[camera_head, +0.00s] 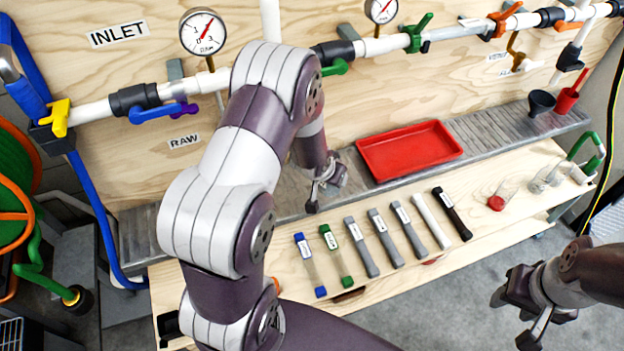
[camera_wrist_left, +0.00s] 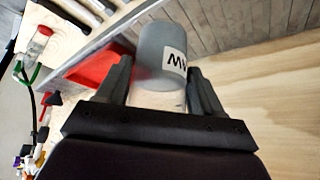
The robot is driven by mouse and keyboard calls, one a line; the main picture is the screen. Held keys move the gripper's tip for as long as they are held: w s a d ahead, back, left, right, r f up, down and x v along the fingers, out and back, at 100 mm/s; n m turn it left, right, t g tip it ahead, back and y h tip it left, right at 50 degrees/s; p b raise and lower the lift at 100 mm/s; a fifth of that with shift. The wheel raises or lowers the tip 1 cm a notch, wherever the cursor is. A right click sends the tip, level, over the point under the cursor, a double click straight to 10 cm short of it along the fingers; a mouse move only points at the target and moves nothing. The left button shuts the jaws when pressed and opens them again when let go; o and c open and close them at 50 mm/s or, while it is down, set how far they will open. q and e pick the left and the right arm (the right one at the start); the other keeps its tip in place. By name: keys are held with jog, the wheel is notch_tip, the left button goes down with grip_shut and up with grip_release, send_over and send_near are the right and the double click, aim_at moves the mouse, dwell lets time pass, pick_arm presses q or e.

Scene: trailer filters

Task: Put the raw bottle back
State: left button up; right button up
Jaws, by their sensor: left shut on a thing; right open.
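My left gripper (camera_head: 325,188) is over the metal ledge at the foot of the wooden panel, to the left of the red tray. The left wrist view shows the same gripper (camera_wrist_left: 160,68) shut on a bottle with a grey cylindrical end (camera_wrist_left: 155,45) and a white label. Dark letters show on the label, but I cannot read the whole word. In the head view my left arm hides most of this bottle. The RAW sign (camera_head: 184,141) is on the panel to the left. My right gripper (camera_head: 512,320) is open and empty at the lower right, above the floor.
The red tray (camera_head: 410,150) lies on the metal ledge (camera_head: 500,122). On the wooden table (camera_head: 400,275) lie a blue-capped tube (camera_head: 303,239), a green-capped tube (camera_head: 330,240) and several grey, white and black ones. Pipes and valves cross the panel.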

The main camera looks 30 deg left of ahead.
pick_arm(q)
jog(key=a+f, duration=0.2)
jog(key=w+a+f, duration=0.1)
jog(key=a+f, duration=0.1)
jog(key=f, duration=0.1)
jog(key=w+a+f, duration=0.1)
jog(key=f, duration=0.1)
jog(key=shift+a+f, duration=0.3)
jog(key=shift+a, duration=0.1)
jog(key=shift+f, duration=0.1)
jog(key=shift+f, duration=0.15)
jog(key=o, duration=1.3)
